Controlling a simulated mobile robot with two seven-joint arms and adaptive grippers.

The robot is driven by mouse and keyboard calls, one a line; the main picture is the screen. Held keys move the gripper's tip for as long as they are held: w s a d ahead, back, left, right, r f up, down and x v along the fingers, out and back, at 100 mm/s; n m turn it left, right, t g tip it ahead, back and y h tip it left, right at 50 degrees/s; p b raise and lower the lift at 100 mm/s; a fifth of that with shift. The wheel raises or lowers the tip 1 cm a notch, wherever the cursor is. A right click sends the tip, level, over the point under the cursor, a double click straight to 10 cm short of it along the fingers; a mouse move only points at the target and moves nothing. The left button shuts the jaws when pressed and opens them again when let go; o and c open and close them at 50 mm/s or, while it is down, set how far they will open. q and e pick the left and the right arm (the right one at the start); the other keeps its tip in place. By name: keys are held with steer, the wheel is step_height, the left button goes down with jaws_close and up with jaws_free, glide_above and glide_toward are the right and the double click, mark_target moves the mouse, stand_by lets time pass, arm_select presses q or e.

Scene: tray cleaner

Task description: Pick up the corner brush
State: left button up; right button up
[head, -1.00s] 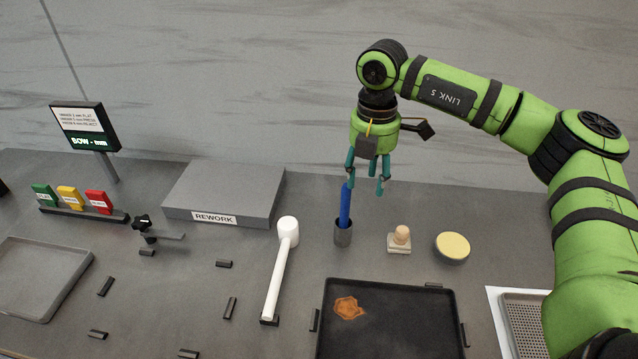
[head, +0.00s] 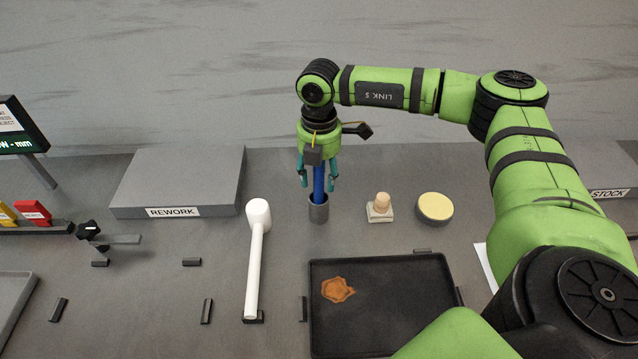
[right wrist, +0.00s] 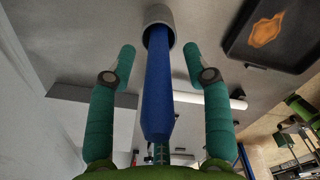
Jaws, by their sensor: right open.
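The corner brush (head: 319,181) shows as a blue handle standing upright in a grey cup (head: 319,209). Its lower end is hidden inside the cup. My right gripper (head: 318,184) points down over the handle, with its teal fingers apart on either side of it. In the right wrist view the blue handle (right wrist: 158,90) runs between the two open fingers (right wrist: 166,62), and the cup (right wrist: 158,18) is beyond the fingertips. I see a gap between each finger and the handle. My left gripper is not in view.
A wooden-knobbed block (head: 380,208) and a round yellow-topped pad (head: 435,208) stand right of the cup. A white mallet (head: 256,260) lies to the left. A black tray (head: 400,290) with an orange-brown stain is in front. The REWORK block (head: 185,175) is behind left.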

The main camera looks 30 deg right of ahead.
steer(key=shift+f, duration=0.35)
jaws_close()
